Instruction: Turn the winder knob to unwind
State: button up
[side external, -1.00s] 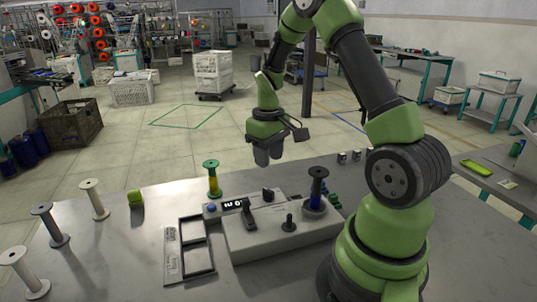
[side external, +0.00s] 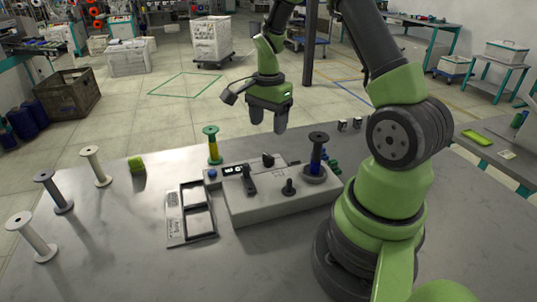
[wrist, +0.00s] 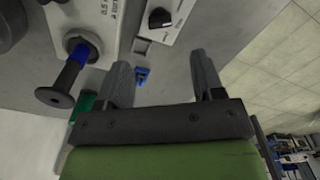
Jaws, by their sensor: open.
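The winder is a pale box (side external: 270,205) on the grey table, with a small lit display. A black knob (side external: 268,160) stands on its rear part. A black knob with a white pointer (wrist: 160,18) shows at the top of the wrist view. A black lever (side external: 249,181) and a small black stick knob (side external: 289,188) are at the front. A black spool with blue thread (side external: 316,155) stands at its right end; it also shows in the wrist view (wrist: 72,70). My gripper (side external: 269,126) is open and empty, above and behind the winder, touching nothing. Its two fingers (wrist: 162,68) are spread.
A green-topped bobbin with yellow thread (side external: 212,145) stands behind the winder's left end. A blue clip (wrist: 142,75) lies below my fingers.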

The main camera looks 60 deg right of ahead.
aim_at(268, 156)
notch_tip(268, 156, down, 10)
jog(key=shift+r, duration=0.1)
dwell(0.4)
jog(key=shift+c, duration=0.3)
